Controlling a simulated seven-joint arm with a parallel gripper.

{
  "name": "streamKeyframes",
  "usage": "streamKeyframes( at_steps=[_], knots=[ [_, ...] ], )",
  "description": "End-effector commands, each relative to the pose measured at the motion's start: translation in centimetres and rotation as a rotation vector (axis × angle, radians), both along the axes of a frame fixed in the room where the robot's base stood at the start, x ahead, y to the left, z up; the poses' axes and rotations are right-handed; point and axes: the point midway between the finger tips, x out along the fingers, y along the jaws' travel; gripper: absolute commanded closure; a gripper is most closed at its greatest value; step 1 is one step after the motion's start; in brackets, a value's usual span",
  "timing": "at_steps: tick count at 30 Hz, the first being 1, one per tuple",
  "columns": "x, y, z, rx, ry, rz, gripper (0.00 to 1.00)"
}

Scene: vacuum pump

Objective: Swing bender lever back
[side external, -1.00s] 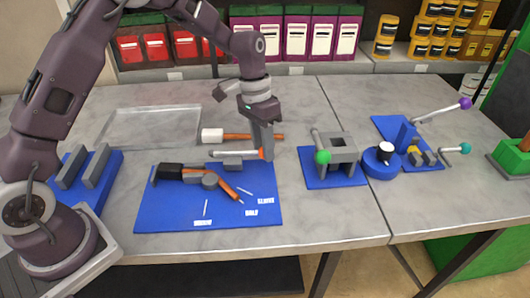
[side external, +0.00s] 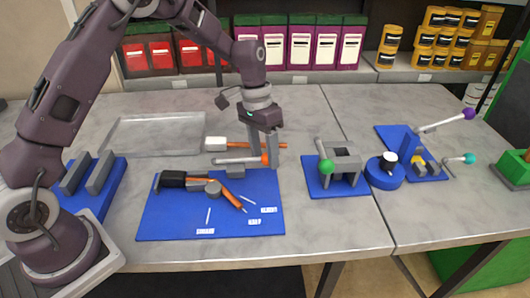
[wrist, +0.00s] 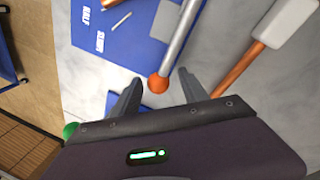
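The bender lever (side external: 238,160) is a silver rod with an orange knob (side external: 265,158) at its right end. It lies nearly level over a grey block (side external: 235,171) at the back edge of the blue mat (side external: 160,222). My gripper (side external: 271,156) points down at the knob end. In the wrist view, the lever (wrist: 180,42) runs in from the top and its orange knob (wrist: 158,83) sits between the two fingertips of my gripper (wrist: 160,88). There is a gap on both sides of the knob, so my gripper is open and not clamped on it.
A white-headed mallet (side external: 216,143) with an orange handle lies close behind the lever; it also shows in the wrist view (wrist: 287,22). A black and orange tool (side external: 172,180) lies on the mat. A green-knobbed fixture (side external: 340,168) stands to the right. A clear tray (side external: 130,140) is behind left.

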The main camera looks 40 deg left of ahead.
Motion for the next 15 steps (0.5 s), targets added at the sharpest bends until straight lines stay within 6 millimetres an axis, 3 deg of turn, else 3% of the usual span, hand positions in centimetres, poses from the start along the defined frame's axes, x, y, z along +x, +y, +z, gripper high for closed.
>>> streamKeyframes(
  at_steps=[6,15],
  knots=[
    [0.1,0.0,0.4,-0.001,-0.003,-0.001,0.48],
    [0.3,1.1,6.0,-0.001,-0.003,0.0,0.48]
  ],
)
